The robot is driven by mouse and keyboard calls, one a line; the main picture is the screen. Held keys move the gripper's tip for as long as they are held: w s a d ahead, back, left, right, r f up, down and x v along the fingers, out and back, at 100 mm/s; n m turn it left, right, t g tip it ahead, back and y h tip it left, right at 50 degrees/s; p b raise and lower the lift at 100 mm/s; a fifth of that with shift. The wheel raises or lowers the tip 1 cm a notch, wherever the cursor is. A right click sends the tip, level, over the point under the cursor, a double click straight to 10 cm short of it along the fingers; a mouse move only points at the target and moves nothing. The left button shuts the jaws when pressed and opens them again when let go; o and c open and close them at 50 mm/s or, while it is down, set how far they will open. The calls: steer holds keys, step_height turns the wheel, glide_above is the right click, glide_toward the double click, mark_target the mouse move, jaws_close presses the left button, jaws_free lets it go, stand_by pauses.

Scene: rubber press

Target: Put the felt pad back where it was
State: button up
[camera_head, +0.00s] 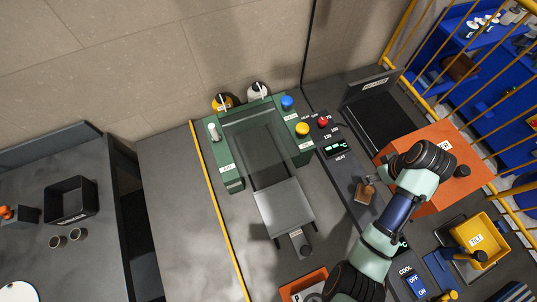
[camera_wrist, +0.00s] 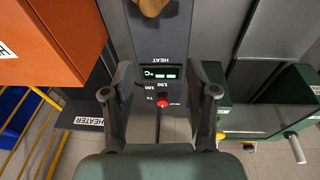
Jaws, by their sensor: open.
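A brown piece (camera_head: 365,193) lies on the dark control strip (camera_head: 340,170), below the heat display; it may be the felt pad, but I cannot tell for sure. Its rounded end (camera_wrist: 152,6) shows at the top edge of the wrist view, the rest cut off. My gripper (camera_wrist: 160,80) is open and empty, its two fingers spread above the strip with the heat display (camera_wrist: 160,72) between them. The brown piece lies beyond the fingertips in that view, apart from them.
The green press (camera_head: 232,172) with its grey plate (camera_head: 284,208) stands left of the strip. A large orange box (camera_head: 470,190) is to the right, behind my wrist. A yellow bin (camera_head: 490,240) sits lower right. A black bin (camera_head: 70,200) stands on the left table.

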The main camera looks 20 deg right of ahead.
steer(key=w+a+r+t+h, duration=0.1)
steer(key=w+a+r+t, duration=0.15)
steer(key=w+a, duration=0.4)
steer(key=w+a+r+t, duration=0.1)
steer(key=w+a+r, duration=0.2)
steer(key=a, duration=0.7)
steer(key=s+a+r+t, duration=0.1)
steer(key=a+r+t, duration=0.1)
steer(key=a+r, duration=0.2)
steer(key=s+a+r+m+t+y, duration=0.1)
steer(key=a+r, duration=0.3)
steer(key=a, duration=0.6)
steer(key=s+a+r+t, duration=0.1)
steer(key=a+r+t, duration=0.3)
steer(key=a, duration=0.4)
steer(key=shift+r+y, duration=0.3)
steer(key=shift+r, duration=0.25)
steer(key=shift+s+a, duration=0.1)
steer(key=shift+c, duration=0.3)
